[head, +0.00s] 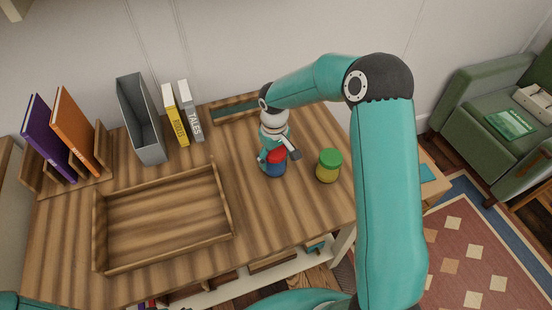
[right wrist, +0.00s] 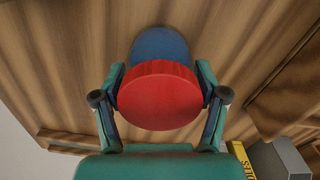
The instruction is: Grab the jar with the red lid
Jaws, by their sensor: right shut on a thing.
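The jar with the red lid (head: 276,166) has a blue body and stands on the wooden table, right of the tray. It also shows in the right wrist view, its red lid (right wrist: 160,96) between the fingers and its blue body beyond. My right gripper (head: 272,156) reaches it from behind and is shut on it, with a finger on each side of the lid. The gripper covers part of the jar in the head view. My left gripper is not in view.
A yellow jar with a green lid (head: 329,165) stands just right of the red-lidded jar. An empty wooden tray (head: 228,205) lies to the left. Books (head: 76,130), a grey file holder (head: 142,120) and two upright books (head: 176,115) stand at the back left. A green armchair (head: 490,110) is at right.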

